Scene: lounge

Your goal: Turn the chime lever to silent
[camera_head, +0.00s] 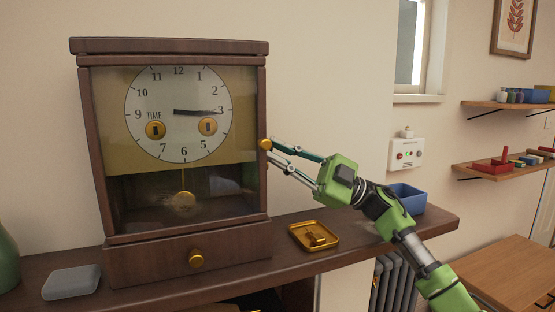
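A dark wooden mantel clock (172,247) stands on the shelf at left, its glass front (220,183) looking closed. The white dial (180,98) has black hands, two gold winding holes and the word "TIME" at left. I cannot make out a chime lever. A gold pendulum (184,198) hangs behind the glass. A round gold knob (265,144) sits at the front's right edge. My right gripper (271,149) reaches in from the right, its fingertips apart and close to this knob; whether they touch it I cannot tell. My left gripper is out of view.
A gold tray (294,234) with a small gold key-like piece (316,238) lies on the shelf (350,240) right of the clock. A blue bin (409,198) stands farther right. A grey box (72,282) and green vase (7,258) are at left. A drawer knob (196,259) protrudes below.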

